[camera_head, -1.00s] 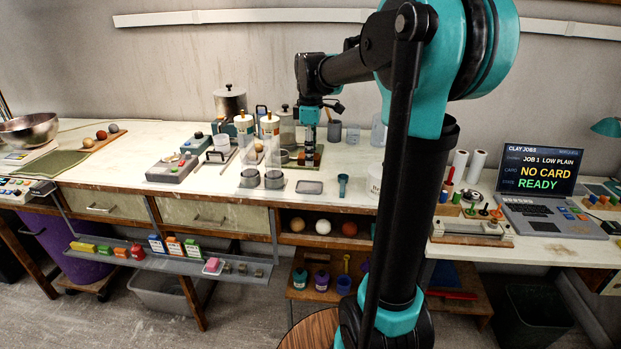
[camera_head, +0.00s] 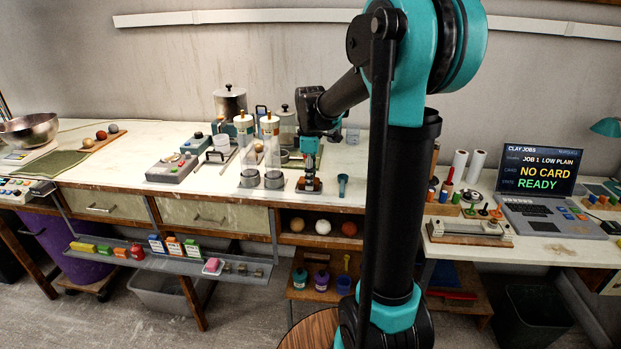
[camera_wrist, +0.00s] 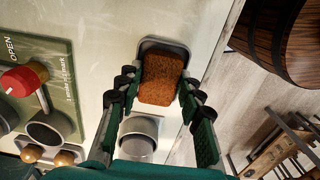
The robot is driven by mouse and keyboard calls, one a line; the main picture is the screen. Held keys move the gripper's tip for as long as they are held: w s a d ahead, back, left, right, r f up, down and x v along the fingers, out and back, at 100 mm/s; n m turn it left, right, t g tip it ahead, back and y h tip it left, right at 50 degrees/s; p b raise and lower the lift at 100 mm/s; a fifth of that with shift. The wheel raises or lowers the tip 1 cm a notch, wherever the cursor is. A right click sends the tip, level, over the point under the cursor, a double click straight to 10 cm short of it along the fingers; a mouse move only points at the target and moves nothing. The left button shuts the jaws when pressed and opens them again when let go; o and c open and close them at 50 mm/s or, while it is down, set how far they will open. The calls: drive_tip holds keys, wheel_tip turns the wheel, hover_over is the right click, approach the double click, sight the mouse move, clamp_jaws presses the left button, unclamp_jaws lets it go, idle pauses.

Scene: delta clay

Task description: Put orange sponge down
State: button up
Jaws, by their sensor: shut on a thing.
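The orange sponge (camera_wrist: 160,80) is a brown-orange block between my gripper's two fingers in the wrist view. My gripper (camera_wrist: 161,88) is shut on its sides and points down; it also shows in the head view (camera_head: 309,182), low near the table's front edge. A small grey tray (camera_wrist: 152,43) lies under the sponge, and its rim shows around the sponge's far end. I cannot tell whether the sponge touches the tray's floor.
A grey cylinder (camera_wrist: 141,130) stands close by the tray. Clear tubes with cylinder bases (camera_head: 272,150) are left of my gripper, and a teal scoop (camera_head: 342,184) lies to its right.

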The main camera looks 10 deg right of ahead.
drive_tip(key=o, duration=1.2)
drive_tip(key=shift+f, duration=0.1)
wheel_tip(320, 180, up, 12)
drive_tip(key=shift+s, duration=0.1)
